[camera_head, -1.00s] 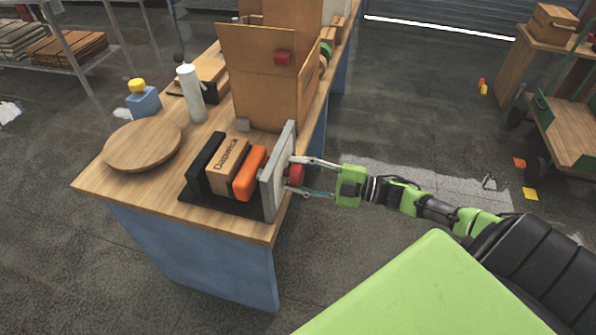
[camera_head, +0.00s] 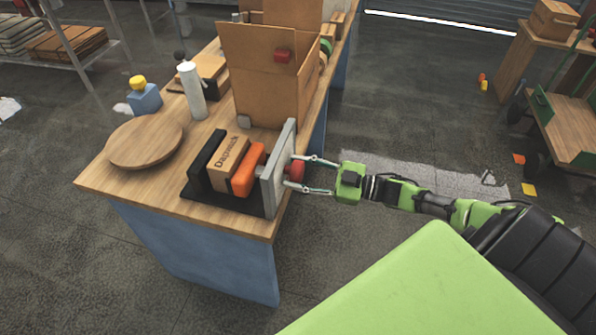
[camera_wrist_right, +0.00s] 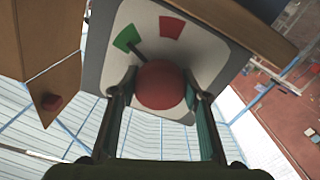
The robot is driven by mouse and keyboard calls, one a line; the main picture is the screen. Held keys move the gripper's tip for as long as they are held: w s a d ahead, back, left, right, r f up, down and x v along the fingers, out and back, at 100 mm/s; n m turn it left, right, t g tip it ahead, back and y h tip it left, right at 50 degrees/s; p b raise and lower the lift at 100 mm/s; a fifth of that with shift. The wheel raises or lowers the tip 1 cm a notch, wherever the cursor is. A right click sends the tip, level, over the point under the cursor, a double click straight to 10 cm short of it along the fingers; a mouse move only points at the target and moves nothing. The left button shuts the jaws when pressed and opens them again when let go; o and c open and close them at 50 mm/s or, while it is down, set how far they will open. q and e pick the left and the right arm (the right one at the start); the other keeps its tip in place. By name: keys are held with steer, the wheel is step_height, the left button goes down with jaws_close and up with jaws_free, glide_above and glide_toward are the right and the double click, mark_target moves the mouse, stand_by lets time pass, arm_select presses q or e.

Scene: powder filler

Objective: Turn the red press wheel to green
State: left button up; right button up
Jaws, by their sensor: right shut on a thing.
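The red press wheel (camera_head: 297,170) sits on the right face of the grey upright plate (camera_head: 279,172) of the press. In the right wrist view the wheel (camera_wrist_right: 160,86) is round, with a black pointer (camera_wrist_right: 139,51) reaching up and left to the edge of the green mark (camera_wrist_right: 127,37). The red mark (camera_wrist_right: 171,27) lies to the right of the pointer. My right gripper (camera_head: 292,171) has one finger on either side of the wheel and is shut on it. Its fingers partly hide the dial in the wrist view. My left gripper is not in view.
The press holds black, cardboard and orange blocks, with the orange block (camera_head: 248,170) nearest the plate. A round wooden board (camera_head: 145,141), a white bottle (camera_head: 191,91) and an open cardboard box (camera_head: 262,95) stand on the table.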

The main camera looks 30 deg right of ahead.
stand_by(0.4)
steer(key=o, duration=1.1)
steer(key=v, duration=1.2)
steer(key=shift+d, duration=0.1)
steer(key=shift+f, duration=0.1)
